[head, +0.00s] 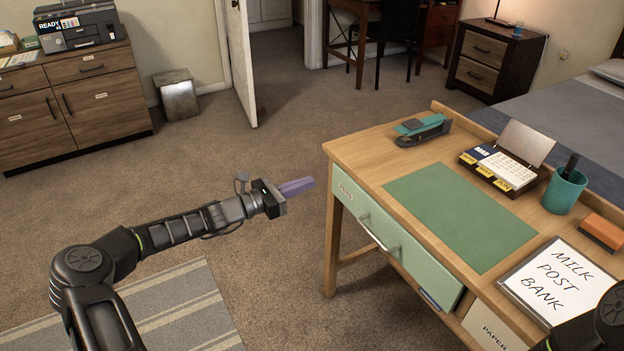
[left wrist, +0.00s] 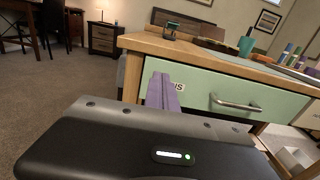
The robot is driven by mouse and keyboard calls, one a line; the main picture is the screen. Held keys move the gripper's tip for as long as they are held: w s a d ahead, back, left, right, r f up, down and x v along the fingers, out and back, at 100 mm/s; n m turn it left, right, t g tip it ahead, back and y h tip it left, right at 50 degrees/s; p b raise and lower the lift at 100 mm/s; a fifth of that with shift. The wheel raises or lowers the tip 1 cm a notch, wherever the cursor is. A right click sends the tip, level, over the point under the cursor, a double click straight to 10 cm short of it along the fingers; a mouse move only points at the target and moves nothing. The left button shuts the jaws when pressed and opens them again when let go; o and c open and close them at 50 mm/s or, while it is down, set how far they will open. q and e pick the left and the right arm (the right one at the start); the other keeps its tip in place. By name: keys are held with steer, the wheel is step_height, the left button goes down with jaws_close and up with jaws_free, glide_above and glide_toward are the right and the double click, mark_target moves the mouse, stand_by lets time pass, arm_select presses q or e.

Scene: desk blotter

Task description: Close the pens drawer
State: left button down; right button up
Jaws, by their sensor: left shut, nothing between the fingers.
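The pens drawer has a pale green front (head: 410,257) under the left part of the desk top, with a small label at its left end and a silver bar handle (head: 375,234). Its front sits close under the desk edge, and I see no clear gap or drawer inside. It also shows in the left wrist view (left wrist: 275,103), where my purple fingers cover part of the label. My left gripper (head: 298,186) is shut and empty, in the air left of the drawer's label end, apart from it in the head view. My right gripper is out of view.
The desk top (head: 375,150) holds a stapler (head: 422,128), a green blotter (head: 460,215), a calendar stand, a teal pen cup (head: 565,190) and a whiteboard (head: 560,280). A paper drawer (head: 490,332) is at the lower right.

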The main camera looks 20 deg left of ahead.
arm_select(q)
steer(key=v, duration=0.7)
steer(key=shift+s+p, duration=0.15)
steer(key=shift+p, duration=0.25)
steer(key=shift+a+f, duration=0.15)
steer(key=shift+f, duration=0.05)
